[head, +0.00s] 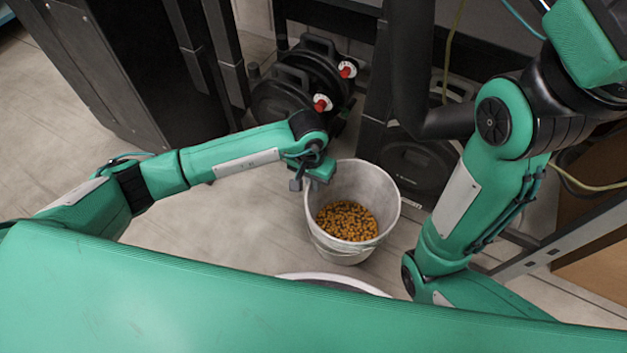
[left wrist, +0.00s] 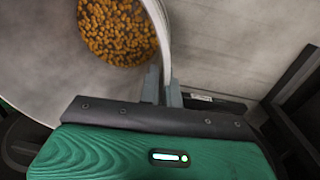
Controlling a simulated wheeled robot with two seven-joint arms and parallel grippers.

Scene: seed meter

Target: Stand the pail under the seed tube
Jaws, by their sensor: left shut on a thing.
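The pail (head: 316,222) is pale grey, with orange-brown seeds (head: 347,220) in its bottom. It looks nearly upright, in the middle of the head view; I cannot tell whether it touches the floor. My left gripper (head: 298,184) is at its left rim. In the left wrist view the fingers (left wrist: 162,92) are shut on the pail's rim (left wrist: 158,35), and the seeds (left wrist: 117,32) show inside. I cannot clearly make out the seed tube; a thick dark bent pipe (head: 405,65) behind the pail may be part of it. My right gripper is out of view.
Black units with red knobs (head: 321,104) stand behind the pail. A metal frame bar (head: 590,221) is at the right. Bare floor (head: 210,215) lies left of the pail.

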